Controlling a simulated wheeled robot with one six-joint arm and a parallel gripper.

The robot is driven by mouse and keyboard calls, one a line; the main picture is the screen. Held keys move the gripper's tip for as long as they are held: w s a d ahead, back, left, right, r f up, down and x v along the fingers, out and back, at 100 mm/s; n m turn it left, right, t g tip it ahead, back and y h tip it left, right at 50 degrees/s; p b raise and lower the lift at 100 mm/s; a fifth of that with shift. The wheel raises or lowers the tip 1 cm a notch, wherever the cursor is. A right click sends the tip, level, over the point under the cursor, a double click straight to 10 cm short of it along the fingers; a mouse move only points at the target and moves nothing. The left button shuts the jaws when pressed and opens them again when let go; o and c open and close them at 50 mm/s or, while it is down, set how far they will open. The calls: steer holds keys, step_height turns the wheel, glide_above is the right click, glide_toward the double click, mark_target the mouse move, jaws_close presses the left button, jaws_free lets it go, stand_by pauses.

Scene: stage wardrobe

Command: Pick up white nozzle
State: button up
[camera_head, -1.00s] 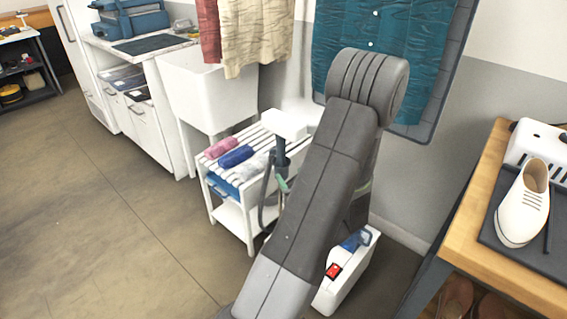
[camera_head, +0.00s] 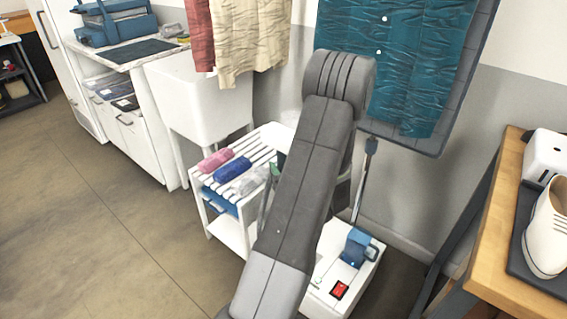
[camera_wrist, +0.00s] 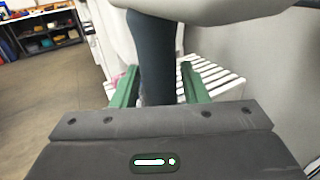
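The white nozzle (camera_wrist: 200,10) crosses the top of the wrist view, close to the camera. Its dark blue-grey handle (camera_wrist: 155,60) runs down between the two green fingers of my gripper (camera_wrist: 158,85). The fingers sit close on either side of the handle, and I see my gripper as shut on it. The lower end of the handle is hidden by the gripper body. In the head view my arm covers most of the gripper and the nozzle; only a bit of green finger (camera_head: 274,173) shows left of the arm.
A white steamer base (camera_head: 352,291) with a red switch stands on the floor, its pole (camera_head: 361,185) rising behind my arm. A slatted white cart (camera_head: 232,232) with rolled towels is left of the arm. A wooden table (camera_head: 487,250) with a shoe stands right. The left floor is clear.

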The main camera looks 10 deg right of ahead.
jaws_close()
steer(key=shift+r, duration=0.1)
